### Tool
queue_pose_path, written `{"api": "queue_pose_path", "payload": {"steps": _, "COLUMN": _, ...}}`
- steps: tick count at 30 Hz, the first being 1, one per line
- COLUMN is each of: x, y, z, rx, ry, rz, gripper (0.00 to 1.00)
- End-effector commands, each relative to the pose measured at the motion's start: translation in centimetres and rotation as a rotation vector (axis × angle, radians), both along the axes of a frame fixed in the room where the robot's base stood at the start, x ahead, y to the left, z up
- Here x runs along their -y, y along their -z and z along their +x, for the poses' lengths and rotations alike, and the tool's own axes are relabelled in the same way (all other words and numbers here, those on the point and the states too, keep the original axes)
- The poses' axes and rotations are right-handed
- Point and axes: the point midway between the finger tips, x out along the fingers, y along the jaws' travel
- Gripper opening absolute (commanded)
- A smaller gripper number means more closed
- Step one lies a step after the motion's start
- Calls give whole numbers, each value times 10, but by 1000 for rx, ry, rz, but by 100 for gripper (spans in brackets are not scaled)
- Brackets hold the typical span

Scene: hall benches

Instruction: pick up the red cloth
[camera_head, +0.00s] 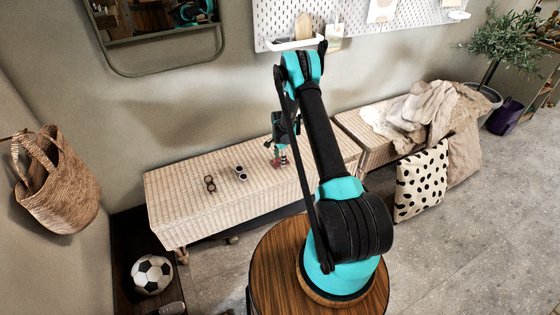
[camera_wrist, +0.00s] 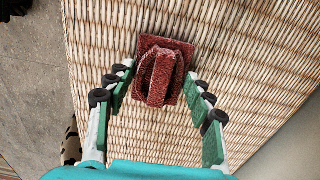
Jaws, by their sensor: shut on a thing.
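The red cloth (camera_wrist: 160,75) is a dark red, squarish piece with a raised fold in its middle, seen against the woven bench top in the wrist view. My gripper (camera_wrist: 159,82) has its green-padded fingers on either side of the cloth and is shut on it. In the head view my gripper (camera_head: 279,155) points down at the woven bench (camera_head: 210,205), and a little red of the cloth (camera_head: 281,163) shows at its fingertips. I cannot tell whether the cloth is clear of the bench top.
Two pairs of glasses, one dark (camera_head: 210,184) and one lighter-framed (camera_head: 240,173), lie on the bench left of my gripper. A second bench (camera_head: 358,122) at right holds crumpled cloths (camera_head: 425,108). A spotted bag (camera_head: 420,182) stands before it. The wall is close behind.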

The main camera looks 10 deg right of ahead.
Motion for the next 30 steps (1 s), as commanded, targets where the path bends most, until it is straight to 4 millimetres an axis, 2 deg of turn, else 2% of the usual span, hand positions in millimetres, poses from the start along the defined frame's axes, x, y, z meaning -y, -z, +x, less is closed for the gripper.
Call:
{"api": "queue_pose_path", "payload": {"steps": 5, "x": 0, "y": -13, "z": 0, "rx": 0, "ry": 0, "rz": 0, "gripper": 31}}
{"api": "queue_pose_path", "payload": {"steps": 8, "x": 0, "y": -29, "z": 0, "rx": 0, "ry": 0, "rz": 0, "gripper": 31}}
{"api": "queue_pose_path", "payload": {"steps": 21, "x": 0, "y": -144, "z": -1, "rx": 0, "ry": 0, "rz": 0, "gripper": 31}}
{"api": "queue_pose_path", "payload": {"steps": 25, "x": 0, "y": -170, "z": 0, "rx": 0, "ry": 0, "rz": 0, "gripper": 31}}
{"api": "queue_pose_path", "payload": {"steps": 30, "x": 0, "y": -191, "z": 0, "rx": 0, "ry": 0, "rz": 0, "gripper": 31}}
